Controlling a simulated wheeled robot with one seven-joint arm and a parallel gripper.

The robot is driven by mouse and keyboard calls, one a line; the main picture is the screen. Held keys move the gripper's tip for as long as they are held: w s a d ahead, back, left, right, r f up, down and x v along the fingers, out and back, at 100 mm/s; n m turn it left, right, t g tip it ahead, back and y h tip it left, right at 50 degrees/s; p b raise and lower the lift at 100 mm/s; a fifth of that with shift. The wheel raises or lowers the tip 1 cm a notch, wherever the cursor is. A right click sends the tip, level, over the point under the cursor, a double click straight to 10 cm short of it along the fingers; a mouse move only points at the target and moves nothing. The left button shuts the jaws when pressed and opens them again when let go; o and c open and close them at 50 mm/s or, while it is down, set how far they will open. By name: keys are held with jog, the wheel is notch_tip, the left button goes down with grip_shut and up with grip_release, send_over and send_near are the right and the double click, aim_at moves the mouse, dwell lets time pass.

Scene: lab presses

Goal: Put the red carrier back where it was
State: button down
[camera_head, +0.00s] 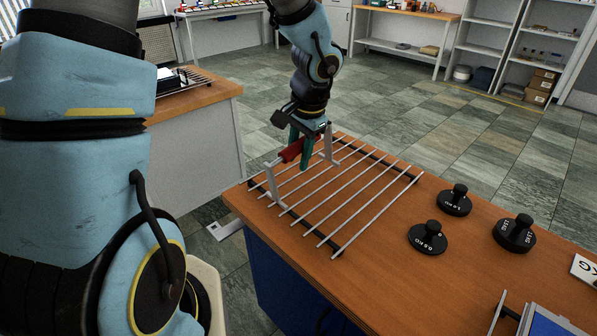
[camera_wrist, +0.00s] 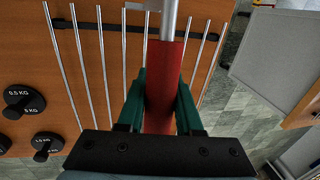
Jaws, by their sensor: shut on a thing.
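The red carrier (camera_head: 291,151) is a red cylindrical grip on a grey bar between two grey uprights. My gripper (camera_head: 304,155) has its green fingers closed around the red grip. In the wrist view the red carrier (camera_wrist: 167,75) runs lengthwise between the fingers of my gripper (camera_wrist: 162,85). The uprights stand over the left side of a rack of parallel silver rods (camera_head: 362,202) on the wooden bench. I cannot tell whether their lower ends touch the rack. Part of the bar is hidden behind my fingers.
Black weights stand right of the rack, one marked 0.5 KG (camera_head: 428,238). A white sign (camera_head: 585,270) and a blue-screened device (camera_head: 548,322) are at the bench's right. The wooden bench (camera_head: 390,265) is bare in front of the rack. Another bench (camera_head: 195,100) stands behind left.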

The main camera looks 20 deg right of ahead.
notch_tip(320, 180, up, 2)
jog(key=shift+r, duration=0.15)
jog(key=shift+g+y, duration=0.4)
jog(key=shift+y, duration=0.4)
jog(key=shift+f+b, duration=2.2)
jog(key=shift+f, duration=1.15)
jog(key=shift+f+b, duration=0.5)
jog(key=shift+f, duration=0.15)
jog(key=c, duration=0.5)
grip_release()
jog(key=b+v, duration=0.1)
jog(key=v, duration=1)
jog(key=a+f+n+h, duration=0.1)
jog(key=a+f+n, duration=0.1)
jog(key=a, duration=0.6)
jog(key=s+a+f+n+h, duration=0.1)
jog(key=a+f+n, duration=0.1)
jog(key=a+n, duration=0.3)
jog(key=a+f+n, duration=0.2)
jog(key=a+n, duration=0.2)
jog(key=a, duration=0.9)
jog(key=shift+s+f+h, duration=0.2)
jog(key=shift+f+h, duration=0.2)
